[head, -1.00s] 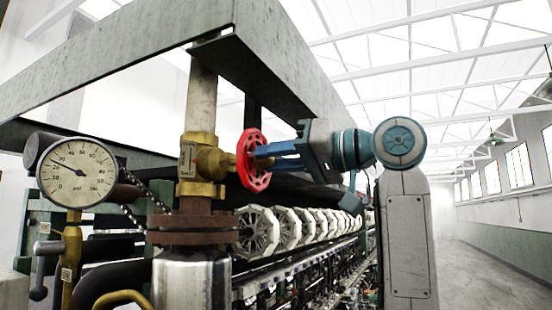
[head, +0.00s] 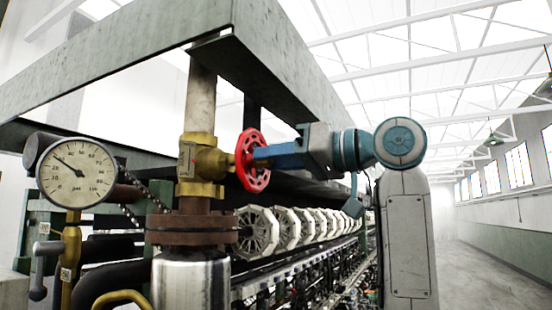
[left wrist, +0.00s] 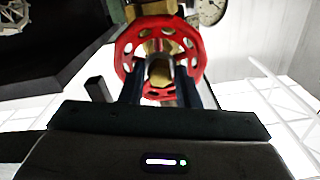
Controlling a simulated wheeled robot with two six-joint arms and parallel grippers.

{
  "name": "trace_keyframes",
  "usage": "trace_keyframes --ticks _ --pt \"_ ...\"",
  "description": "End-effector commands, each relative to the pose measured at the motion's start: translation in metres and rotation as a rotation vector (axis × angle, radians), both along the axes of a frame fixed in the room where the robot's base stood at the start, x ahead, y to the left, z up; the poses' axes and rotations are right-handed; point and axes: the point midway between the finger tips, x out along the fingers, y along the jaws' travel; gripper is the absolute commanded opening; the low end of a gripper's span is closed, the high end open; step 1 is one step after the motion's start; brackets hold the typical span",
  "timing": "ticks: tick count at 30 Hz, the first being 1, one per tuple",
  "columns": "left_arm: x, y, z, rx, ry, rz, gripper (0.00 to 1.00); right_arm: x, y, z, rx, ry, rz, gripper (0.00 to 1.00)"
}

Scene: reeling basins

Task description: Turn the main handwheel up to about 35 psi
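The main handwheel (head: 252,160) is a red wheel with holes, mounted on the right of a brass valve (head: 203,160) on a vertical pipe. My left gripper (head: 262,155) reaches it from the right, its fingers at the wheel's face. In the left wrist view the red handwheel (left wrist: 195,45) is straight ahead, and the two dark fingers of my left gripper (left wrist: 160,75) stand on either side of its hub. The exact contact is hard to see. The round pressure gauge (head: 82,173) is at the left; its needle points up-left, at roughly 25 psi. My right gripper is not in view.
A green-grey beam frame (head: 120,65) runs above the valve. A rusty flange (head: 190,230) and a shiny metal cylinder (head: 190,280) stand below. A row of pale reels (head: 290,228) stretches behind. The aisle at the right is clear.

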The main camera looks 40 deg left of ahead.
Motion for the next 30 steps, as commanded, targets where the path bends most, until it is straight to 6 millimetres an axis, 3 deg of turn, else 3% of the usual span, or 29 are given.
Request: trace_keyframes --ticks 11,24,30 --pt "0.001 -0.004 0.000 -0.001 0.001 -0.001 0.40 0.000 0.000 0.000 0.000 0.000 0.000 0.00" --pt "0.019 -0.061 0.000 -0.001 0.001 -0.001 0.40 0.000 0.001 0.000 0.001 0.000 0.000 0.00" --pt "0.021 -0.067 0.000 0.000 0.001 0.000 0.40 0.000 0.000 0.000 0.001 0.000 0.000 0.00"
